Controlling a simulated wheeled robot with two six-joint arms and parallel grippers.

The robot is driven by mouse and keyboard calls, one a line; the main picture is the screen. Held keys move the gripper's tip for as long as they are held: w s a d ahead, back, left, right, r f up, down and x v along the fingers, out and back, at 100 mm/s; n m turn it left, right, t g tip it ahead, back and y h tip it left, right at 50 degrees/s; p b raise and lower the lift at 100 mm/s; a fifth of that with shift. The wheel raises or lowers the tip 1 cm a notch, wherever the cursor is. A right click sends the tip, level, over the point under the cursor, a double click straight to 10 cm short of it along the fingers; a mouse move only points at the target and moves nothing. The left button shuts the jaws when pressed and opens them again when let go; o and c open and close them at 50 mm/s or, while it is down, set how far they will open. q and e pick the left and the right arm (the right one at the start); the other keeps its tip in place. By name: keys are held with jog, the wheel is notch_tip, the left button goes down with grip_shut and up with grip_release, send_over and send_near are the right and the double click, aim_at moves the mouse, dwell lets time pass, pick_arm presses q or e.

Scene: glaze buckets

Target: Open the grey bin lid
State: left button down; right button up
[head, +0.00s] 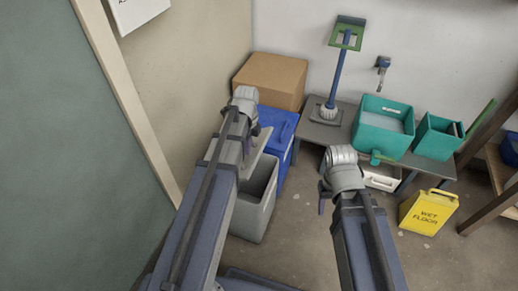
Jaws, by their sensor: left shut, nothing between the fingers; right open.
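The grey bin (250,212) stands on the floor left of centre, partly hidden behind my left arm. Its dark inside shows at the top. A pale grey panel, which looks like its lid (265,143), stands tilted up at the back of the bin, in front of the blue bin. My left gripper (254,130) is shut and empty beside the raised lid, its fingers mostly hidden by its wrist. Whether it touches the lid I cannot tell. My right gripper (323,197) is open and empty, right of the grey bin and apart from it.
A blue bin (287,128) and a cardboard box (272,75) stand behind the grey bin. A low table (430,171) at right carries teal buckets (384,125) and a blue-green stand (342,75). A wall closes the left.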

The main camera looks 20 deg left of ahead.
pick_arm(q)
jog(key=a+r+p, duration=0.3)
jog(key=a, duration=0.5)
jog(key=a+r+h+p, duration=0.1)
jog(key=a+r+p, duration=0.2)
jog(key=a, duration=0.5)
jog(key=shift+w+r, duration=0.3)
jog(key=shift+r, duration=0.4)
pick_arm(e)
notch_tip(320, 180, up, 7)
jog(key=shift+r, duration=0.15)
pick_arm(q)
jog(key=shift+r, duration=0.1)
pick_arm(e)
jog(key=shift+r, duration=0.1)
